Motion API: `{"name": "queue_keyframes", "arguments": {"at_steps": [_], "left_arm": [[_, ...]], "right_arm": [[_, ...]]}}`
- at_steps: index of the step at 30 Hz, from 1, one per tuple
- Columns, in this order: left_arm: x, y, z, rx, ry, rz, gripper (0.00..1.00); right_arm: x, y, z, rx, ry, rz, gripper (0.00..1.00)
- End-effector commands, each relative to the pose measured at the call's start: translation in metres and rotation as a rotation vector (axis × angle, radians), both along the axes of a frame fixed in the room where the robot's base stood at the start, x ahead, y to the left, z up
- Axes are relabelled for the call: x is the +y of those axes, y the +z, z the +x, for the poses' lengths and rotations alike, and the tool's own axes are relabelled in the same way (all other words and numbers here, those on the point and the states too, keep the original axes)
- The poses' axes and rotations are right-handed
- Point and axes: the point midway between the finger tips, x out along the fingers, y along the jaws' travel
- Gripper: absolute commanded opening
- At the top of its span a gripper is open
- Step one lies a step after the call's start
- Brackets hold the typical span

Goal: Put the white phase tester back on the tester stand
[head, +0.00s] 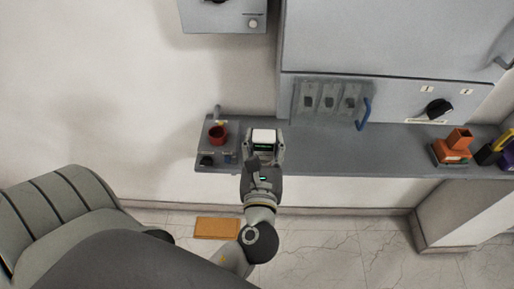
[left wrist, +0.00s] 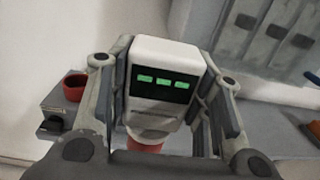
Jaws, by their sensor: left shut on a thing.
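The white phase tester (head: 264,135) is a white box with a dark display and green marks. It is between the fingers of my left gripper (head: 263,148), above the left part of the grey shelf. In the left wrist view the tester (left wrist: 165,65) stands roughly upright, gripped from both sides by the left gripper (left wrist: 172,105). A red and white part shows below it; I cannot tell whether it belongs to the tester. A red cup-like holder (head: 218,134), perhaps the tester stand, is left of the gripper, apart from the tester. My right gripper is not in view.
The grey shelf (head: 390,142) runs along the wall under a cabinet (head: 390,40) with a switch panel (head: 328,98) and blue handle (head: 364,114). An orange block (head: 458,140) and yellow-black items (head: 494,147) are at the right. The shelf's middle is clear.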

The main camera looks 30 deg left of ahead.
Motion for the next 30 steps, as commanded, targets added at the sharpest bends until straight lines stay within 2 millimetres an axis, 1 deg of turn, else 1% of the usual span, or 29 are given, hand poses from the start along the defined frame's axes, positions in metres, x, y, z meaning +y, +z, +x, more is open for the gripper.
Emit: {"name": "queue_keyframes", "arguments": {"at_steps": [2, 5, 13, 15, 21, 24, 30], "left_arm": [[0.006, -0.002, 0.003, -0.002, 0.023, 0.001, 0.16], [0.018, -0.012, 0.016, -0.005, 0.028, 0.004, 0.16], [0.062, -0.044, 0.068, -0.006, 0.025, 0.006, 0.16], [0.066, -0.057, 0.073, -0.004, 0.023, 0.003, 0.16], [0.08, -0.081, 0.089, -0.002, 0.023, 0.002, 0.16], [0.084, -0.086, 0.094, -0.002, 0.024, 0.004, 0.16], [0.087, -0.09, 0.098, -0.001, 0.023, 0.003, 0.16]], "right_arm": [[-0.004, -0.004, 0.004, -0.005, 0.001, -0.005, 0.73], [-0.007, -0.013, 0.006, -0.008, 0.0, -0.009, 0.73], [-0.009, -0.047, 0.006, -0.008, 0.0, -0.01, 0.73], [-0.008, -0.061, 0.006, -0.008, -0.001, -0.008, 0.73], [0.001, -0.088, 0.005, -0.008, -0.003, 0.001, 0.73], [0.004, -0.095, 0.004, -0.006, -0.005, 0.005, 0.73], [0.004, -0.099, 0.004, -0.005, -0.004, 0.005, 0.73]]}}
